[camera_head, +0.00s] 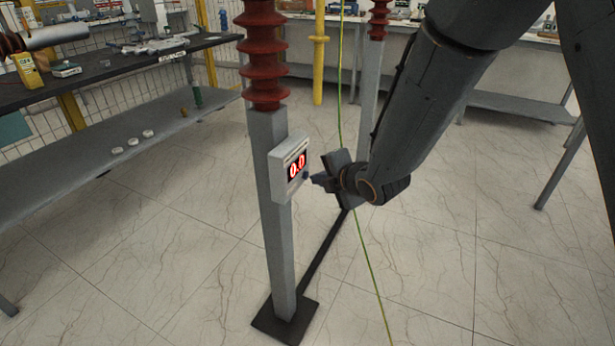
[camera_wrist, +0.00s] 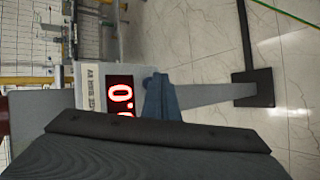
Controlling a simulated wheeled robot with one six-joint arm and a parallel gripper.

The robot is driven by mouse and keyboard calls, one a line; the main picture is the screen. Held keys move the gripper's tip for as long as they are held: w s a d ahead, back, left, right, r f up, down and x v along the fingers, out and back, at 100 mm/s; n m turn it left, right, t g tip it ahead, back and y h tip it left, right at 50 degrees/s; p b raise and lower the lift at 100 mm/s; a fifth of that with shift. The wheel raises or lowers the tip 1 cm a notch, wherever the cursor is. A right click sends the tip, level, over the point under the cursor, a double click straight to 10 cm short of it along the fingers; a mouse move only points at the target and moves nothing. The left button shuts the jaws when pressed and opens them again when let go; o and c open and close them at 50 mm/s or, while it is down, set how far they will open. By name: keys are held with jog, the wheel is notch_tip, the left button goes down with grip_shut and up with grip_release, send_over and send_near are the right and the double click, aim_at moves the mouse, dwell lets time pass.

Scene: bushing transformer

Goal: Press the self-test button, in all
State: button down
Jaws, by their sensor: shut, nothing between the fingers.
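A light grey meter box (camera_head: 290,167) is mounted on a grey post (camera_head: 277,220) under a red ribbed insulator (camera_head: 264,60). Its red display reads 0.0. In the wrist view the meter box (camera_wrist: 96,72) shows its label and part of the lit digits, turned sideways. My gripper (camera_head: 313,180) is shut and empty, with its tip close to the right edge of the meter's front, by the display. In the wrist view its fingers (camera_wrist: 160,98) cover part of the box beside the display. I cannot make out the self-test button, and whether the tip touches the box cannot be told.
A dark workbench (camera_head: 120,66) with tools stands at the left, with a lower shelf (camera_head: 150,150) holding small round items. A yellow-green cable (camera_head: 362,240) runs down behind my gripper. A yellow post (camera_head: 319,55) stands behind. The tiled floor at the front right is clear.

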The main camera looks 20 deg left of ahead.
jog(key=shift+a, duration=0.4)
dwell(0.8)
jog(key=shift+d, duration=0.85)
jog(key=shift+d, duration=0.1)
jog(key=shift+s+d, duration=0.15)
jog(key=shift+d, duration=1.05)
jog(key=shift+s+d, duration=0.1)
jog(key=shift+d, duration=1.1)
